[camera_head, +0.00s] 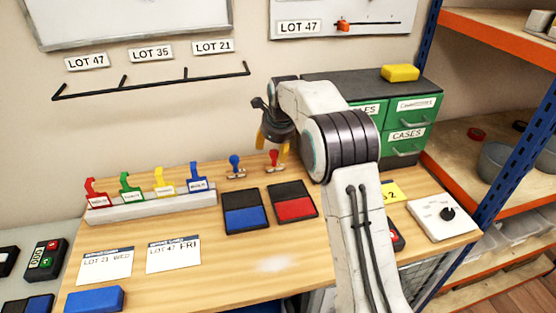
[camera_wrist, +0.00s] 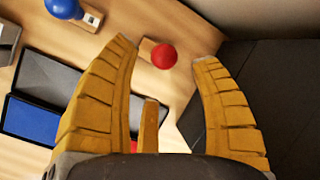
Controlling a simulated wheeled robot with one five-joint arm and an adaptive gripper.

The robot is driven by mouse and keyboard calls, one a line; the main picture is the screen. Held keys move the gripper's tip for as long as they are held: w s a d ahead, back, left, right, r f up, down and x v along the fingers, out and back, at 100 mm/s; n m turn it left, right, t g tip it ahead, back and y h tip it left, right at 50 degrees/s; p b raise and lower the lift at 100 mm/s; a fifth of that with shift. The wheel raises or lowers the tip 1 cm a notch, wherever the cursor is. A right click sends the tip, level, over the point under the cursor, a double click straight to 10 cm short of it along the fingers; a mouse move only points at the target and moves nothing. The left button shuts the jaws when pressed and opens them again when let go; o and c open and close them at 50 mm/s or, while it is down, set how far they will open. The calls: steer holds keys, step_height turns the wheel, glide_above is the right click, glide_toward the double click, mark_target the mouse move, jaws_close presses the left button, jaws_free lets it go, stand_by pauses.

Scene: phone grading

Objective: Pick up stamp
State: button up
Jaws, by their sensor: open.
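Two stamps stand on the wooden desk. The red-knobbed stamp (camera_head: 273,158) is beside my gripper (camera_head: 268,144) in the head view, partly overlapped by a yellow finger. The blue-knobbed stamp (camera_head: 235,164) stands to its left. In the wrist view, the red-knobbed stamp (camera_wrist: 164,56) shows between the tips of my open gripper (camera_wrist: 165,50), with nothing held. Its base is partly hidden under the knob. The blue-knobbed stamp (camera_wrist: 63,8) is cut off at the upper left there. I cannot tell the exact gap between the fingertips and the red knob.
An open blue ink pad (camera_head: 246,219) and red ink pad (camera_head: 295,208) lie in front of the stamps. A rack (camera_head: 155,205) with several coloured tags is at left. Green drawers (camera_head: 408,133) stand at right. Two lot cards (camera_head: 173,254) lie near the front.

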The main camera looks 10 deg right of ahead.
mark_target(275, 152)
steer(key=shift+d+p+x, duration=0.2)
steer(key=shift+p+x, duration=0.4)
steer(key=shift+x, duration=2.2)
steer(key=shift+w, duration=0.1)
jaws_close()
